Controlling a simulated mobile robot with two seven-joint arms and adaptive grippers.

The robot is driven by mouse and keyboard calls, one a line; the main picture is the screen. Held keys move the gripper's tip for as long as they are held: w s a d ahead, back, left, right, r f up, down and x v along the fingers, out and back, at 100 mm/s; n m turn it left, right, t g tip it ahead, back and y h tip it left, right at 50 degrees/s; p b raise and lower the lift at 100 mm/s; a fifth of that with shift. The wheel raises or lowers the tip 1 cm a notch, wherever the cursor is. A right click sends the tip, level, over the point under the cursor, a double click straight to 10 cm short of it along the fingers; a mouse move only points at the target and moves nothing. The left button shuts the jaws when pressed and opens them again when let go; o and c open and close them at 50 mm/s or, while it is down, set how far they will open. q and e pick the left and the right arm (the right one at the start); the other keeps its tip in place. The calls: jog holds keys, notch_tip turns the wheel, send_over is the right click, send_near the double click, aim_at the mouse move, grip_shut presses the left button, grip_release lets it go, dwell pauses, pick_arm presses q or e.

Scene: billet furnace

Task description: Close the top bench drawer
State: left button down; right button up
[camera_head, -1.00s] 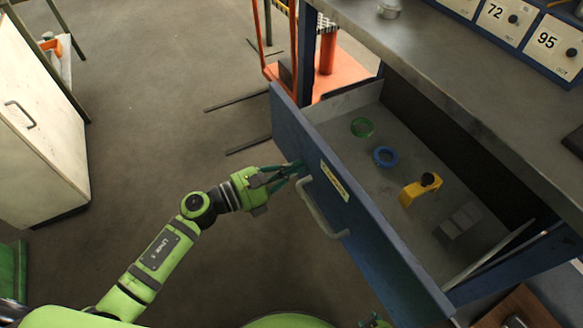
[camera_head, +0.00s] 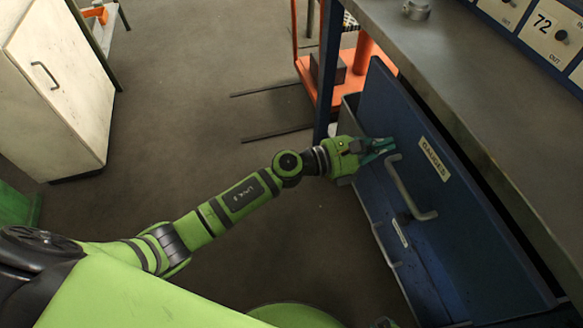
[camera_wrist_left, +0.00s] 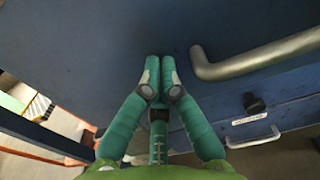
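The top bench drawer's blue front (camera_head: 440,215) stands close under the bench top in the head view, with a "GAUGES" label and a grey bar handle (camera_head: 408,190). Its inside is hidden; I cannot tell whether the front is fully flush. My left gripper (camera_head: 388,147) is at the front's left part, beside the handle's upper end and not around it. In the left wrist view its fingers (camera_wrist_left: 160,66) are together and empty, tips at the blue face left of the handle (camera_wrist_left: 255,60). A small part of what seems my right gripper (camera_head: 383,323) shows at the bottom edge; its fingers are unclear.
A lower drawer with a small label and handle (camera_head: 385,245) lies below. The worktop (camera_head: 480,90) overhangs at the right. An orange pallet truck (camera_head: 345,80) stands behind the bench's corner leg. A white cabinet (camera_head: 60,90) is at the left; the floor between is clear.

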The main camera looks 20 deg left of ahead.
pick_arm(q)
jog(key=b+x, duration=0.1)
jog(key=x, duration=0.6)
jog(key=shift+b, duration=0.3)
jog(key=shift+w+d+r, duration=0.1)
pick_arm(e)
jog(key=shift+s+a+r+g, duration=0.15)
jog(key=shift+s+r+g, duration=0.2)
jog(key=shift+g, duration=0.15)
pick_arm(q)
jog(key=shift+r, duration=0.15)
